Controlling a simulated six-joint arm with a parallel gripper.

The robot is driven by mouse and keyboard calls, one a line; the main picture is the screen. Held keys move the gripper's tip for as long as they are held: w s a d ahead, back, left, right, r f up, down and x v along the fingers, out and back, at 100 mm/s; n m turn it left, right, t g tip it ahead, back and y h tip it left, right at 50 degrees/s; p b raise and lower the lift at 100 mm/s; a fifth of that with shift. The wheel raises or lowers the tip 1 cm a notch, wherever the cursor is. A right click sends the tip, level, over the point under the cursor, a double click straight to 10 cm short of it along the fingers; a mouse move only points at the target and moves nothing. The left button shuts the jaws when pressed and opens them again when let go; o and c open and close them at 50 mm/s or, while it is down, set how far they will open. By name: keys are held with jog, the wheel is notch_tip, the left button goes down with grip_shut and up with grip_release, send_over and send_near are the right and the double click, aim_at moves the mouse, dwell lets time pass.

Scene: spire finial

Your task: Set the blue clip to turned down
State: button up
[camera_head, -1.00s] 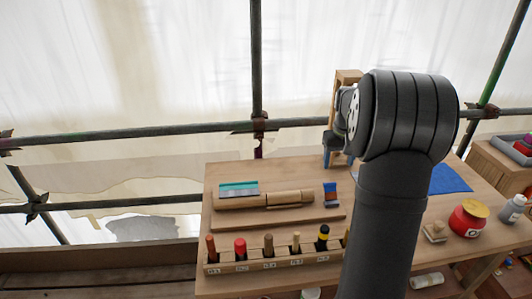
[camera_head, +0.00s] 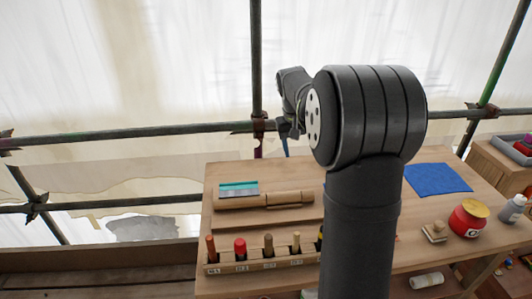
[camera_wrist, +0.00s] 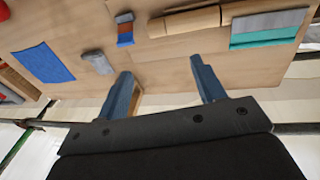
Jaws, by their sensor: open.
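My gripper (camera_wrist: 160,67) is open, its two blue fingers apart with nothing between them. In the head view a blue fingertip (camera_head: 285,147) shows just above the bench's back edge, left of my arm. I cannot pick out the blue clip with certainty. A small block with blue and reddish-brown bands (camera_wrist: 124,29) lies on the bench beyond the fingers in the wrist view; my arm hides it in the head view. A piece of pale wood (camera_wrist: 137,103) shows beside the left finger, mostly hidden.
The workbench (camera_head: 222,172) holds a teal-and-grey tool (camera_head: 238,188), a wooden cylinder (camera_head: 290,197), a rack of handled tools (camera_head: 262,262), a blue cloth (camera_head: 437,179) and a red pot (camera_head: 468,218). A grey block (camera_wrist: 98,62) lies near the left finger. Scaffold poles (camera_head: 150,134) run behind.

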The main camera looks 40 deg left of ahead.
jog(key=s+a+f+t, duration=0.1)
jog(key=s+a, duration=0.6)
jog(key=shift+f, duration=0.2)
jog(key=w+d+f+y, duration=0.2)
jog(key=w+d, duration=0.5)
jog(key=d, duration=0.3)
jog(key=w+d+f+y, duration=0.1)
jog(key=w+d+y, duration=0.1)
jog(key=w+d, duration=0.6)
jog(key=x, duration=1.1)
jog(key=d+x, duration=0.1)
jog(key=x, duration=0.5)
jog(key=shift+s+f, duration=0.2)
jog(key=shift+s, duration=0.15)
jog(key=c, duration=1)
jog(key=shift+a, duration=0.1)
